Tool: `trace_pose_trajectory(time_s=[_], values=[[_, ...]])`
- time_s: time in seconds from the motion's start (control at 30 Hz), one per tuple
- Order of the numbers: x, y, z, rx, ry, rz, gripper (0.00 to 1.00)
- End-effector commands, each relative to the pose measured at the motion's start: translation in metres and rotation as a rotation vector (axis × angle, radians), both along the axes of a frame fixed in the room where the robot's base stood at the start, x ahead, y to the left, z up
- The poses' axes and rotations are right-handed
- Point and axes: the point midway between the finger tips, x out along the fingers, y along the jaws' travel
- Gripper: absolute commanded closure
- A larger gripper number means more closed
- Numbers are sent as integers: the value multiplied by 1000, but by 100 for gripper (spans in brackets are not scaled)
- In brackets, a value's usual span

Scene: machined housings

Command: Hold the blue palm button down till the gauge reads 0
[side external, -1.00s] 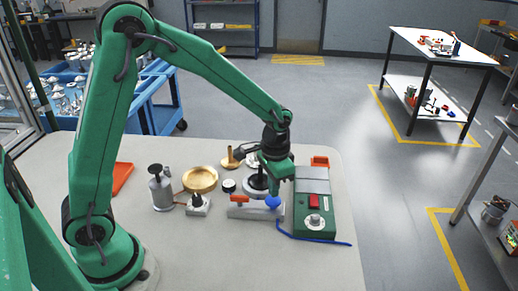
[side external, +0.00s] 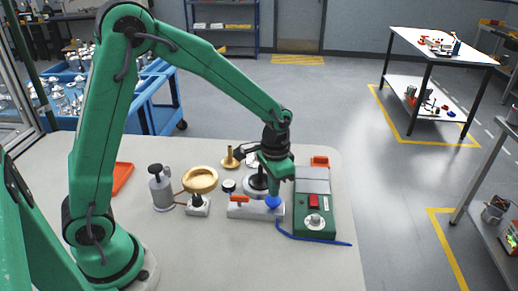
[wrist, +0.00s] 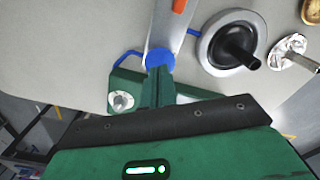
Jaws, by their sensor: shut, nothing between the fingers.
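The blue palm button (side external: 273,203) sits at the right end of a pale metal bar-shaped fixture (side external: 244,211) with a small orange-red part on it. My gripper (side external: 273,193) is upright over the button, fingers shut and empty, with the tips at its top. In the wrist view the closed fingertips (wrist: 160,73) overlap the near edge of the blue button (wrist: 160,56) and look to be touching it. How far the button is pressed in cannot be told. I cannot make out a gauge reading in either view.
A green box (side external: 315,221) with a red switch stands just right of the button. A round grey-rimmed part with a black handle (wrist: 233,43) is close beside the fixture. A brass dish (side external: 201,180) and a grey cylinder (side external: 161,189) stand to the left. The table front is clear.

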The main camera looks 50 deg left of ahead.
Motion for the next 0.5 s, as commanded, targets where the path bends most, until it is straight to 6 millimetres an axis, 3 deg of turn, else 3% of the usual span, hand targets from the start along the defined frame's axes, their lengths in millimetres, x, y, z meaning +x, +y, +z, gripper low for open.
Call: trace_pose_trajectory(time_s=[0.5], values=[[0, 0, -3, 0, 0, 0, 100]])
